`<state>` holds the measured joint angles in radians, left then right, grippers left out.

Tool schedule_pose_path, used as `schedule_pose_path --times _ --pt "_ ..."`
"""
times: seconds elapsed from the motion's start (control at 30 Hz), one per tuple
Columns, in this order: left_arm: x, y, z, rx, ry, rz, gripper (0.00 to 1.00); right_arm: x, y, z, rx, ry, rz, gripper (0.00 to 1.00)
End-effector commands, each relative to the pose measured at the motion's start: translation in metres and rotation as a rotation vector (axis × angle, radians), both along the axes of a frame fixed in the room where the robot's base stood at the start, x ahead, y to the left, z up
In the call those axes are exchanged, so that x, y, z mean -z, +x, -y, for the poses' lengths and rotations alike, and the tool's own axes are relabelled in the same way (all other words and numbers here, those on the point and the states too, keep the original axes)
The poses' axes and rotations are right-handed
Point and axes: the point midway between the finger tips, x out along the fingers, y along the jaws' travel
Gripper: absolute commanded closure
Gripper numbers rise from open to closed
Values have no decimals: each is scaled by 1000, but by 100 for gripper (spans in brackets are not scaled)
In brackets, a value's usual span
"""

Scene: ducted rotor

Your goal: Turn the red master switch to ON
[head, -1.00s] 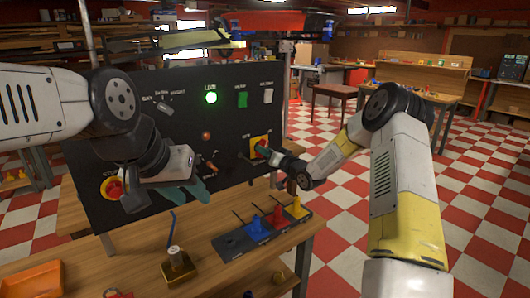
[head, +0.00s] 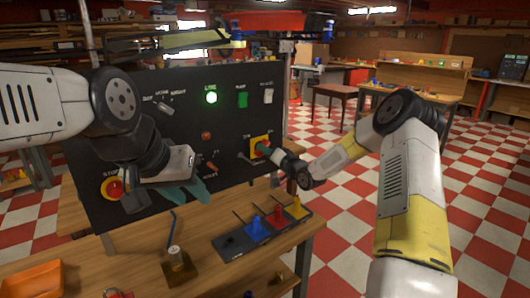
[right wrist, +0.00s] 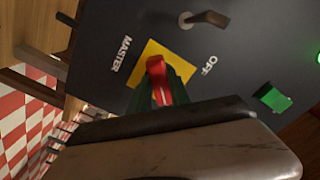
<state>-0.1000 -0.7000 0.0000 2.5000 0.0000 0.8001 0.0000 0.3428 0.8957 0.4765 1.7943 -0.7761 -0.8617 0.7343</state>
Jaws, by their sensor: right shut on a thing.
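The red master switch (right wrist: 156,68) sits on a yellow plate (right wrist: 178,57) on the dark panel, with MASTER and OFF lettering beside it in the right wrist view. My right gripper (right wrist: 161,92) is shut on its red handle, with green fingers on either side. The ON mark is not readable and may be hidden by the gripper. In the head view the yellow plate (head: 255,141) shows at the panel's right side, partly covered by my right gripper (head: 266,149). My left gripper (head: 187,193) has teal fingers apart and empty, in front of the panel's lower left.
The panel (head: 150,75) also carries a lit green lamp (head: 211,97), a green switch (head: 242,99), a white switch (head: 268,95) and a red stop button (head: 112,188). A brass block (head: 178,267) and a tray of coloured pieces (head: 232,244) stand on the bench below.

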Motion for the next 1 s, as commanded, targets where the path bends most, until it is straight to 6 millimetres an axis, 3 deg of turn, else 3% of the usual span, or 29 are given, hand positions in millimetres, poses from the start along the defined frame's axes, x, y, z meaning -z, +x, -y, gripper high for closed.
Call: schedule_pose_path --times 0.13,0.17,0.23,0.27,0.63,1.0 --pt "0 0 0 0 0 0 64 1 0 1 1 2 -4 100" --pt "0 0 0 0 0 0 64 1 0 1 1 2 -3 70" --pt "0 0 0 0 0 0 64 1 0 1 1 2 -3 57" --pt "0 0 0 0 0 0 64 1 0 1 1 2 -3 55" --pt "0 0 0 0 0 0 64 1 -4 4 1 0 -2 55" --pt "0 0 0 0 0 0 64 1 -51 39 2 0 -2 55"
